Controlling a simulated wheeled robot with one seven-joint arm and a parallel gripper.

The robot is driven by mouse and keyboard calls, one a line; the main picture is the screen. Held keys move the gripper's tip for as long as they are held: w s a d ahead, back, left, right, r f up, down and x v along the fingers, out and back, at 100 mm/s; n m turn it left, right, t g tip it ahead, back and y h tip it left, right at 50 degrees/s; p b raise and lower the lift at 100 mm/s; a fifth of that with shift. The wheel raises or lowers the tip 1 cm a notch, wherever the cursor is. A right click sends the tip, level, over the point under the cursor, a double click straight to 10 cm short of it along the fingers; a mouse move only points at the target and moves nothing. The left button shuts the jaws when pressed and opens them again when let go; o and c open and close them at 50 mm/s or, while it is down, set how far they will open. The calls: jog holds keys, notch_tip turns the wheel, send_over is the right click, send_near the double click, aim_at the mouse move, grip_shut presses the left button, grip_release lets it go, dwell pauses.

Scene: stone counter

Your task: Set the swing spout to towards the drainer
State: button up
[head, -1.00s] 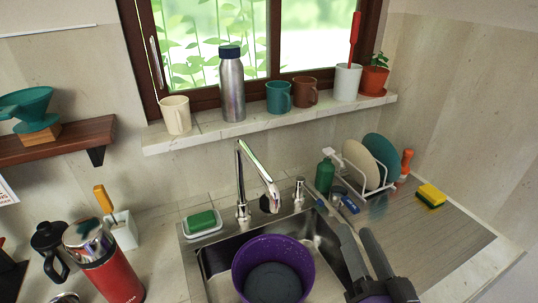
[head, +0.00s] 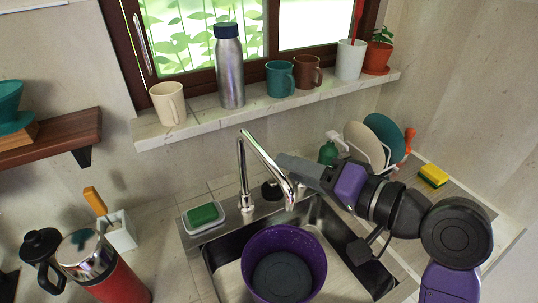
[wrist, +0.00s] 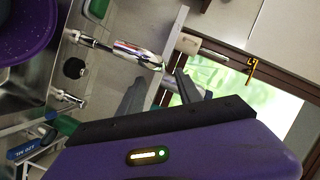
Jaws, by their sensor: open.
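The chrome swing spout (head: 265,158) rises from the tap behind the sink and slants down to the right over the basin. In the wrist view the spout (wrist: 138,50) lies just beyond the fingertips. My gripper (head: 287,170) is open and reaches in from the right, its fingers beside the lower end of the spout. In the wrist view my gripper (wrist: 158,82) has its fingers apart; I cannot tell whether the spout is between them or touching. The drainer (head: 455,195) is right of the sink, partly hidden by my arm.
A purple tub (head: 310,250) with a dark inside sits in the sink. A green soap bottle (head: 328,152) and racked plates (head: 386,128) stand behind my arm. A sponge (head: 433,175) lies on the drainer. Cups and a flask (head: 230,75) line the sill above.

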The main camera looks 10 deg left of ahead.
aim_at(266, 159)
jog(key=p+x, duration=0.1)
jog(key=x, duration=0.6)
jog(key=shift+w+a, duration=0.15)
jog(key=shift+a, duration=0.15)
jog(key=shift+c, duration=0.2)
grip_shut()
jog(key=shift+f, duration=0.1)
dwell(0.9)
